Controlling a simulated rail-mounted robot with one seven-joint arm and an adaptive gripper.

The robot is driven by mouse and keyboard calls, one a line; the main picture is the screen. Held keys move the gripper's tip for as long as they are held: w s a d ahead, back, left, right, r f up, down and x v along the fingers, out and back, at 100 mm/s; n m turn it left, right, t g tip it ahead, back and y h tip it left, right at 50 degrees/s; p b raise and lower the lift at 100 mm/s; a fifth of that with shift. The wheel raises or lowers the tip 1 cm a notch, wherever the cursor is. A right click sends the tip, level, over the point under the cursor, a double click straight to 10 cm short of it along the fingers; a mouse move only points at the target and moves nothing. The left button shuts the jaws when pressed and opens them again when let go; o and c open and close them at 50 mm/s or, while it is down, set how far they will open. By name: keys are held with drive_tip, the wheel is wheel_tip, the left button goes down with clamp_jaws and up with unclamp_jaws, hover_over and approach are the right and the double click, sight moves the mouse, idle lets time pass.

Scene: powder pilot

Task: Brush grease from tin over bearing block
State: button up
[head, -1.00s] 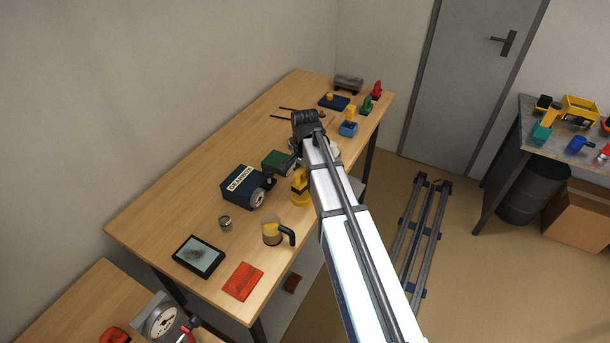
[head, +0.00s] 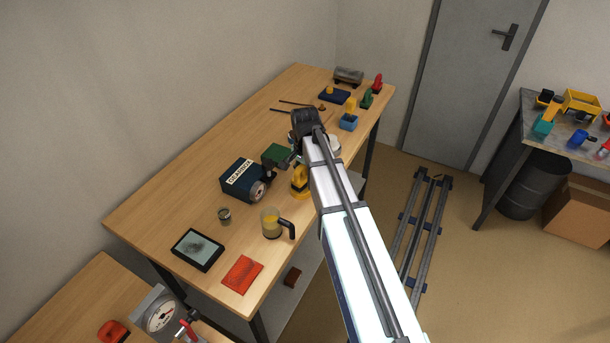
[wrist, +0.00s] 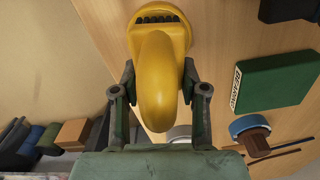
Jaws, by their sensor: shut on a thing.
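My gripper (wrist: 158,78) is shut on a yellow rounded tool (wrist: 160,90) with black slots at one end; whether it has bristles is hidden. In the head view the yellow tool (head: 299,181) is beside the gearbox, at the table's right edge. The green bearing block (wrist: 276,82), with a white label, lies right of the tool in the wrist view; it also shows in the head view (head: 277,155). In the head view my arm mostly hides the tin.
A dark blue gearbox (head: 240,180) stands near the bearing block. Thin rods (wrist: 275,155) lie beyond the tin. Wood between gearbox and wall is clear.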

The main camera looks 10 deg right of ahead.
drive_tip(key=shift+f, duration=0.55)
idle(1.4)
drive_tip(key=shift+r, duration=0.45)
clamp_jaws()
drive_tip(key=shift+r+p, duration=1.95)
drive_tip(key=shift+r, duration=1.15)
